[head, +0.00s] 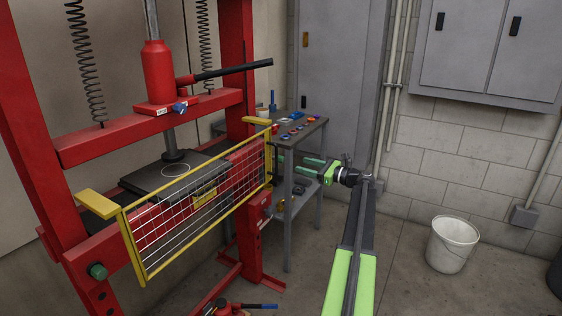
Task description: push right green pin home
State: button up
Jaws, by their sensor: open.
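A red shop press (247,150) stands at the left. A green pin (97,271) shows at the foot of its left post. The right green pin does not show clearly; the area of the right post is partly covered by the yellow guard (165,245) and my gripper. My gripper (284,167) has green fingers spread apart, with nothing seen between them. It points left toward the right post, just right of the guard's right end. Whether it touches the post I cannot tell.
A grey cart (305,135) with small tools on top stands behind my gripper. A white bucket (452,245) sits on the floor at the right. A tool with a blue handle (262,306) lies low at the front. Floor between cart and bucket is clear.

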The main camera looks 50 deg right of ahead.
aim_at(283, 160)
jog(key=x, duration=1.1)
jog(key=shift+s, duration=0.1)
grip_shut()
jog(key=shift+a, duration=0.1)
dwell(0.8)
